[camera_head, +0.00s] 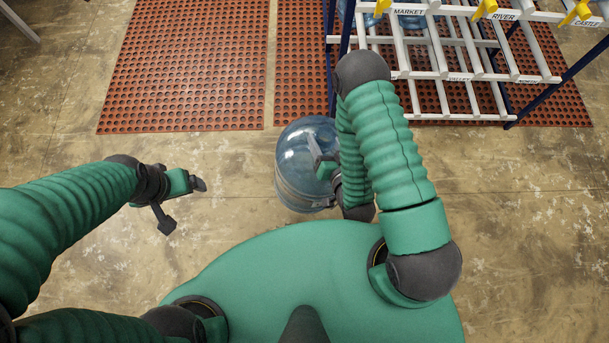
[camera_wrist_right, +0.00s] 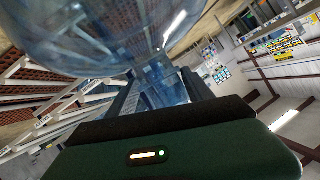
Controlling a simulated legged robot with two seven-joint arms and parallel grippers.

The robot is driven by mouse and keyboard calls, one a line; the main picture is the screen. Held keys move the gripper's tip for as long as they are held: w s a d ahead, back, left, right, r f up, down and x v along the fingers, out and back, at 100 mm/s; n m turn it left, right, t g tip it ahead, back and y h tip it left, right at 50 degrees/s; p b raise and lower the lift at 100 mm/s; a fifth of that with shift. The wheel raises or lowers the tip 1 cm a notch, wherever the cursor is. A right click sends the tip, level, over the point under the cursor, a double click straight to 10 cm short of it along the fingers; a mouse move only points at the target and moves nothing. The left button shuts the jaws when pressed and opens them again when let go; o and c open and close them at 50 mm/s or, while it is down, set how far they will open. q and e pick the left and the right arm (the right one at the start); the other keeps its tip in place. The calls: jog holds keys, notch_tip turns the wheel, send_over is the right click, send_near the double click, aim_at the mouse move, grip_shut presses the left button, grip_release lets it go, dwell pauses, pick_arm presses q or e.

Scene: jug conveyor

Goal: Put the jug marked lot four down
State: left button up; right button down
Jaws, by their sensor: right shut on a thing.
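A clear blue jug (camera_head: 300,150) is in front of my body in the head view, over the concrete floor. My right gripper (camera_head: 322,160) is shut on it at its right side. In the right wrist view the jug (camera_wrist_right: 110,35) fills the upper left, with its narrower part running down to the gripper (camera_wrist_right: 165,100). I cannot read a lot mark on the jug, and I cannot tell whether it touches the floor. My left gripper (camera_head: 180,200) is open and empty to the left of the jug, apart from it.
A white and blue rack (camera_head: 450,70) with labels such as MARKET, RIVER and VALLEY stands at the upper right; another blue jug (camera_head: 408,20) shows in it. Perforated red mats (camera_head: 190,65) lie on the floor at the back. The concrete floor (camera_head: 230,165) between the left gripper and jug is clear.

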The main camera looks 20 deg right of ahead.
notch_tip(320, 180, down, 10)
jog(key=s+d+f+b, duration=0.1)
jog(key=s+b, duration=0.1)
jog(key=b, duration=0.4)
pick_arm(q)
jog(key=s+b+x, duration=0.2)
jog(key=b+x, duration=0.3)
jog(key=x, duration=0.4)
jog(key=s+f+b+x, duration=0.1)
jog(key=b+x, duration=0.3)
jog(key=x, duration=0.4)
jog(key=shift+s+f+b, duration=0.3)
jog(key=shift+s+b, duration=0.05)
jog(key=shift+s, duration=0.1)
pick_arm(e)
jog(key=w+a+f, duration=0.1)
jog(key=w+f, duration=0.1)
jog(key=w, duration=0.5)
jog(key=w+a+f+n+g, duration=0.1)
jog(key=w+f, duration=0.1)
jog(key=w, duration=0.6)
jog(key=shift+w+a+f, duration=0.15)
jog(key=shift+a+f, duration=0.1)
jog(key=shift+c, duration=2)
grip_release()
jog(key=shift+f, duration=0.1)
